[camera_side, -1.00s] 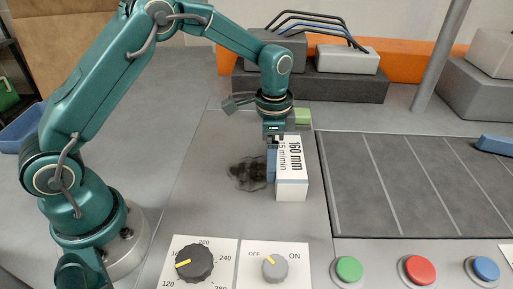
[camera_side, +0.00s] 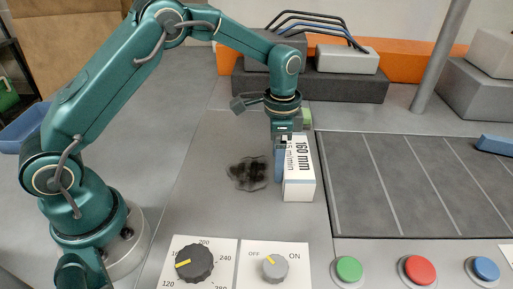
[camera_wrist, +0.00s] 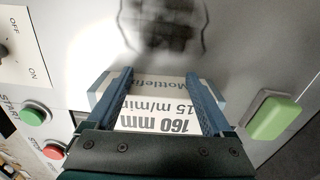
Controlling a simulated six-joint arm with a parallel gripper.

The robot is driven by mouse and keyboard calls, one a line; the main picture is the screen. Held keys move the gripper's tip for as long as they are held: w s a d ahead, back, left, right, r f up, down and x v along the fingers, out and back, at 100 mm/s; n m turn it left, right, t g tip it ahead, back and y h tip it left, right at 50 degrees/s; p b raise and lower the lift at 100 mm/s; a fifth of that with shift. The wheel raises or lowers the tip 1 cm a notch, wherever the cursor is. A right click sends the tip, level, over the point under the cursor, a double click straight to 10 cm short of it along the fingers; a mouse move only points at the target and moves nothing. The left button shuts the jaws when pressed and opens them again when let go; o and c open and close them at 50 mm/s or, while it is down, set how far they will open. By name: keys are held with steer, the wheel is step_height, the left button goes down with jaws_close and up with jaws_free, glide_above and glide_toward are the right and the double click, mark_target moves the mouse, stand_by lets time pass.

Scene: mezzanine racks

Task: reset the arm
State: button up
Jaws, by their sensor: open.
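My gripper (camera_side: 281,165) is low over the grey worktop, at the white box (camera_side: 300,185) marked "160 mm". One blue finger shows along the box's left side in the side view; the other is mostly hidden. In the wrist view my gripper (camera_wrist: 158,78) is open, with its two fingers apart over the printed box (camera_wrist: 150,118).
A dark smudge (camera_side: 248,173) marks the worktop left of the box. A green block (camera_side: 305,118) is behind my gripper. A dark striped panel (camera_side: 410,185) lies to the right. Dials (camera_side: 195,262) and coloured buttons (camera_side: 418,270) line the front.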

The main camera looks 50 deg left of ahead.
mark_target(305, 155)
steer(key=shift+w+d, duration=0.35)
steer(key=shift+w, duration=0.1)
steer(key=shift+w+d, duration=0.35)
steer(key=shift+d, duration=0.05)
stand_by(0.6)
steer(key=shift+w+d, duration=0.4)
steer(key=shift+w, duration=0.05)
steer(key=shift+w+d, duration=0.4)
steer(key=shift+w, duration=0.05)
stand_by(0.6)
steer(key=shift+w+d, duration=0.4)
